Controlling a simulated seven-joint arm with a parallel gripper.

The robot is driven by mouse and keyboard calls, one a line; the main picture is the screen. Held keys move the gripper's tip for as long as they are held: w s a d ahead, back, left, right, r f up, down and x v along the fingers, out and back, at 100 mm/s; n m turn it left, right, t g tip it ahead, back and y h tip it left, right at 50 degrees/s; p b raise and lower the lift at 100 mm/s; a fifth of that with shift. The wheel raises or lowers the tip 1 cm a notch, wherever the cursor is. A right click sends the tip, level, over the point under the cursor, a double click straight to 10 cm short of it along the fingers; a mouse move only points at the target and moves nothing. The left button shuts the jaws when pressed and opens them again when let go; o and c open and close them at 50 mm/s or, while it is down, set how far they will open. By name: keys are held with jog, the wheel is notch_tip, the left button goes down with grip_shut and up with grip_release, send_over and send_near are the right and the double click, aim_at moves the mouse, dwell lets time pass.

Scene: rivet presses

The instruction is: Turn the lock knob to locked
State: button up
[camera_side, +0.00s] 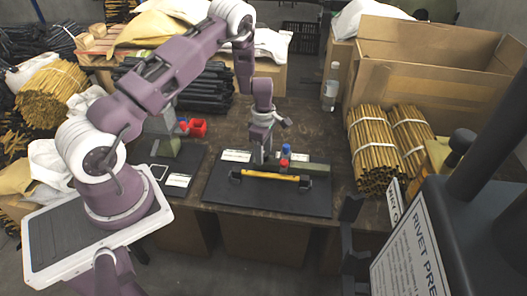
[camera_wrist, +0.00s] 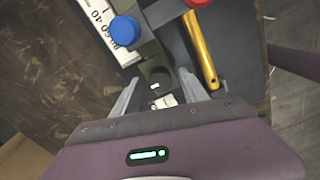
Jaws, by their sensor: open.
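The press in front of me stands on a dark base plate (camera_side: 225,195), with a blue cap (camera_side: 286,149), a red knob (camera_side: 284,163) and a yellow bar (camera_side: 270,175). In the wrist view, a small dark knob (camera_wrist: 159,77) with a pale mark sits on the press body between my fingers; it looks like the lock knob. A small white label (camera_wrist: 163,101) lies beside it, its text unreadable. My gripper (camera_wrist: 157,92) is open, one finger on each side of the knob. Contact cannot be told. In the side view my gripper (camera_side: 262,158) hides the knob.
A second press (camera_side: 175,140) stands to the left. A clear bottle (camera_side: 330,88) and bundled rods (camera_side: 375,150) are to the right.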

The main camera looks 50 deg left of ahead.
grip_shut()
jog(key=shift+m, duration=0.3)
jog(key=m, duration=0.3)
jog(key=shift+m, duration=0.3)
jog(key=m, duration=0.4)
jog(key=shift+m, duration=0.3)
jog(key=m, duration=0.4)
jog(key=shift+m, duration=2.5)
jog(key=shift+s, duration=0.1)
